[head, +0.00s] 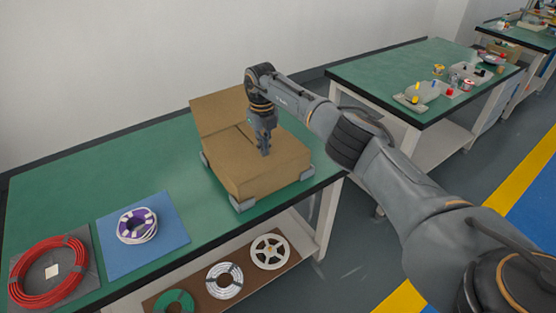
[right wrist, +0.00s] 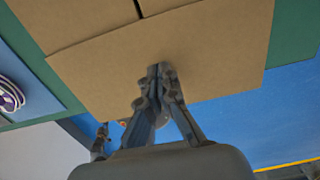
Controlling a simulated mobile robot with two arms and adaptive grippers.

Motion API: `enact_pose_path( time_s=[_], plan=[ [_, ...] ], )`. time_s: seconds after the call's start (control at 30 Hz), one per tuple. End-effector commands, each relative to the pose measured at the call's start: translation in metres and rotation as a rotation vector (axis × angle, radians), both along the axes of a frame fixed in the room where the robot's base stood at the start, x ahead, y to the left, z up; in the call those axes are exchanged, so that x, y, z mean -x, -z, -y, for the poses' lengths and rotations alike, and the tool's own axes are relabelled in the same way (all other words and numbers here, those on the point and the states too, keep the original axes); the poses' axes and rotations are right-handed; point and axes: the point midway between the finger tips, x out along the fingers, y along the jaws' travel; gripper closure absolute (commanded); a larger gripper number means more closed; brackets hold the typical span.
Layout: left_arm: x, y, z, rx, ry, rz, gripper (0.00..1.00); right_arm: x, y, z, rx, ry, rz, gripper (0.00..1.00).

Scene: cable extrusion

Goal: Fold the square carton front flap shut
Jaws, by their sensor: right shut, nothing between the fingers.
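The square carton (head: 245,178) sits on the green bench, held at its lower corners by small grey blocks. One flap (head: 218,113) stands up at the carton's back left. The front flap (head: 285,153) looks folded down over the top; it also fills much of the right wrist view (right wrist: 180,60). My right gripper (head: 265,152) points down at this flap with its fingers shut and empty. Its fingertips (right wrist: 160,70) are at or just above the cardboard; I cannot tell whether they touch. My left gripper is not in view.
A blue mat (head: 175,240) with a purple-and-white cable coil (head: 137,226) and a red coil (head: 48,272) lie left of the carton. Reels sit on the shelf below (head: 222,281). Another bench (head: 385,72) stands at the right.

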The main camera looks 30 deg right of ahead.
Motion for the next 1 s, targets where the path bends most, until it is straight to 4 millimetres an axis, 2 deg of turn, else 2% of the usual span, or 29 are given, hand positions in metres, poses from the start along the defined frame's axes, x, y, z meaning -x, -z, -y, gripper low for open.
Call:
enact_pose_path(
  time_s=[0.2, 0.33, 1.0],
  plan=[
    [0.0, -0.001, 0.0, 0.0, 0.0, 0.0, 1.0, 0.0, -0.001, 0.0, 0.0, -0.001, 0.0, 1.0],
    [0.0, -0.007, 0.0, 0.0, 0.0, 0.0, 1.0, 0.0, -0.009, 0.0, 0.0, -0.001, 0.001, 1.0],
    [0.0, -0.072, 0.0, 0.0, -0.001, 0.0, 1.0, 0.0, -0.1, 0.0, 0.0, 0.0, 0.001, 1.0]
  ],
)
